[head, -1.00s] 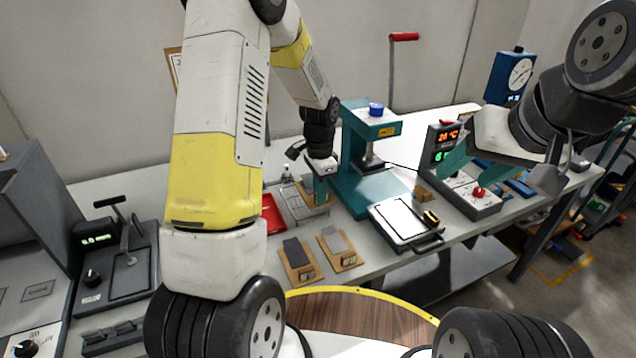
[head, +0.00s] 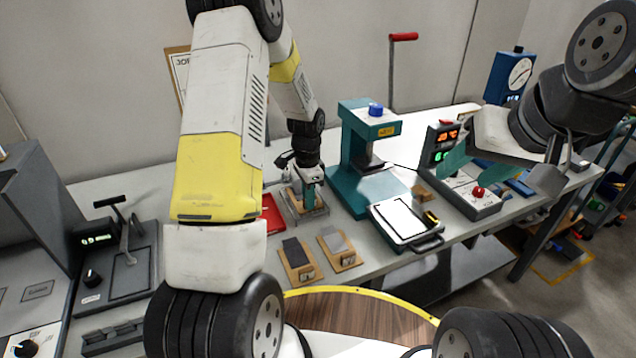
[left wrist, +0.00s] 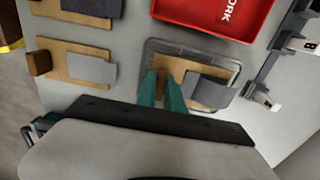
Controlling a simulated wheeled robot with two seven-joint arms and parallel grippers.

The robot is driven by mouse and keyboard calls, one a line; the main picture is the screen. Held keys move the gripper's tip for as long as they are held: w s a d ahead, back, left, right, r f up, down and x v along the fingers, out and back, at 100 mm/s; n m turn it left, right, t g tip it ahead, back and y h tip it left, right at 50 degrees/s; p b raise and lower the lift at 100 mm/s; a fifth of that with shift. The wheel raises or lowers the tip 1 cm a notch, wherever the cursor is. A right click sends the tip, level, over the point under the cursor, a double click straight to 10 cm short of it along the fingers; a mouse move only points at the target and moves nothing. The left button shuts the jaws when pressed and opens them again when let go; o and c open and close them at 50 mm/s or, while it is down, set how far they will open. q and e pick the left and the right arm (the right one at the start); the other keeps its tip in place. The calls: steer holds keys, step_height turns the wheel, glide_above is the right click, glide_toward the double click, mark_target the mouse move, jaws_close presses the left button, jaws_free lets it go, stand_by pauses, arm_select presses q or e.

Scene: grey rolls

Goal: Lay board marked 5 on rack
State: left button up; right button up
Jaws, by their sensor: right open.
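A wooden board (head: 299,203) with a dark grey sheet is at the grey rack (head: 322,211). In the left wrist view the board (left wrist: 184,68) lies within the outline of the rack (left wrist: 190,45); whether it rests fully on it I cannot tell. My left gripper (head: 309,206) points down at the board's near end, its two teal fingers (left wrist: 162,98) closed about that end with a narrow gap between them. The board's number is hidden. My right gripper (head: 498,172) is open and empty, above the right part of the bench.
Two more boards with grey sheets (head: 297,258) (head: 338,248) lie at the bench's front edge, their marks too small to read. A red tray (head: 272,215) is left of the rack. A teal press (head: 352,180) and a white plate with a handle (head: 403,221) stand to the right.

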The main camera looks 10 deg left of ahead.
arm_select(q)
steer(key=o, duration=0.4)
steer(key=s+r+n+t, duration=0.1)
steer(key=s+r, duration=0.1)
steer(key=r, duration=0.8)
steer(key=s+r+n+t, duration=0.1)
steer(key=s+r, duration=0.2)
steer(key=r, duration=0.8)
steer(key=s+r+n+t, duration=0.1)
steer(key=s+r+n, duration=0.2)
steer(key=s, duration=0.3)
steer(key=s+d+r+n+t+h, duration=0.1)
steer(key=s+r+n, duration=0.1)
steer(key=s, duration=0.5)
steer(key=s+d+r+n+t+h, duration=0.1)
steer(key=s+r+n+t, duration=0.1)
steer(key=s, duration=0.4)
step_height(320, 180, up, 2)
steer(key=shift+s+d+r+n, duration=0.1)
steer(key=shift+s+r+n, duration=0.1)
steer(key=shift+n, duration=0.6)
